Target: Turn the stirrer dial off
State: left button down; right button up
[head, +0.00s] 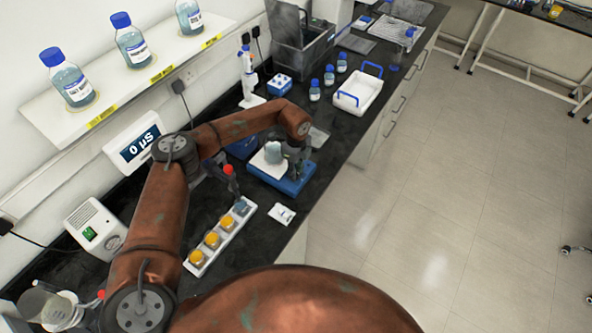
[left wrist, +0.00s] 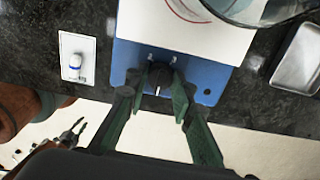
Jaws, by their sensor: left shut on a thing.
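The stirrer (head: 296,188) is a blue box with a white top plate, standing on the black bench in the head view. A glass beaker (head: 273,152) stands on its plate. The black round dial (left wrist: 159,75) is on the stirrer's near face (left wrist: 201,73) in the left wrist view, with a white mark pointing down in the picture. My left gripper (left wrist: 156,83) is shut on the dial, one green finger on each side. In the head view my left gripper (head: 296,160) is partly hidden by its own arm. My right gripper is not in view.
A white rack (head: 218,240) with several capped jars lies nearer along the bench. A small white card (head: 281,214) with a vial lies beside the stirrer. A metal tray (left wrist: 299,58) is on its other side. A white tray with blue handles (head: 358,95) stands farther back.

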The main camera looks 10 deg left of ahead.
pick_arm(q)
jog(key=shift+n, duration=0.3)
jog(key=c, duration=1.7)
grip_release()
jog(key=shift+o, duration=0.2)
notch_tip(320, 180, up, 12)
jog(key=shift+d, duration=0.1)
